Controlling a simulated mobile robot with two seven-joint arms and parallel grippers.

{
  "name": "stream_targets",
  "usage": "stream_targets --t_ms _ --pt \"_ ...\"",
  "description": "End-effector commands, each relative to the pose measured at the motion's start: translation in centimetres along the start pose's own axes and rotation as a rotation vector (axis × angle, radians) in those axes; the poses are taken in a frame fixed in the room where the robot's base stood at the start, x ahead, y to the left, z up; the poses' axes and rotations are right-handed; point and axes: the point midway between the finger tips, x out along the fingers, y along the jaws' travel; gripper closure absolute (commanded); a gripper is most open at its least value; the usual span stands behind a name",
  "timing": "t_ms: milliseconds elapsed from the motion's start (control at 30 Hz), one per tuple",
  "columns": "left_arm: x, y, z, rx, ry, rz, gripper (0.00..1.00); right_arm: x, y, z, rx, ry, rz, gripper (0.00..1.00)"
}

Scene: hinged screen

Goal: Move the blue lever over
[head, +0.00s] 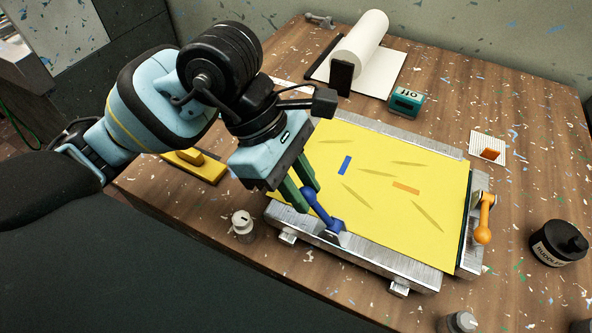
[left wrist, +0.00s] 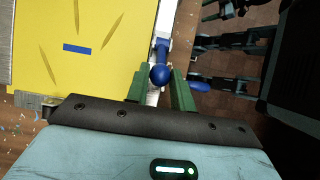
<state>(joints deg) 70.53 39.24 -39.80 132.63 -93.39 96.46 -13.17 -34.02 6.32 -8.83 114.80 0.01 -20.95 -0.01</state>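The blue lever (head: 321,211) is mounted on the near metal rail of a clamp frame. Its arm slants up and left to a ball knob. My left gripper (head: 307,198) has its two green fingers on either side of this knob. In the left wrist view the blue knob (left wrist: 160,75) lies between the fingertips of my left gripper (left wrist: 160,80), with little or no gap. I cannot tell whether the fingers press on it. My right gripper is not in view.
A yellow sheet (head: 385,170) with blue and orange marks lies in the frame. An orange lever (head: 484,220) stands at its right end. A small jar (head: 242,224) is left of the blue lever. A teal box (head: 406,102), paper roll (head: 361,42) and dark pot (head: 559,244) stand around the frame.

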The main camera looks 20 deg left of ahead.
Motion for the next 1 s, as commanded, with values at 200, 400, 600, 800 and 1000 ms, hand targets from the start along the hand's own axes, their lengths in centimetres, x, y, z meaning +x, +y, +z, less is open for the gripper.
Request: stream_targets --t_ms 200,400,600,800,1000 --pt "-0.3 0.0 0.1 0.001 -0.001 0.004 0.9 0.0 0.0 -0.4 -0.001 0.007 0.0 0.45" --pt "-0.5 0.1 0.7 0.003 -0.003 0.006 0.89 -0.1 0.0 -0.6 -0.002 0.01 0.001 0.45" --pt "-0.5 0.1 2.0 0.004 -0.005 0.006 0.89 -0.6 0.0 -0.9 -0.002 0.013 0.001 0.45" --pt "-0.4 0.0 2.5 0.002 -0.004 0.005 0.89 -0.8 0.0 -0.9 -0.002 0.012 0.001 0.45" --pt "-0.3 0.0 2.4 0.002 -0.004 0.004 0.73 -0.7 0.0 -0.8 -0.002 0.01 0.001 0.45"
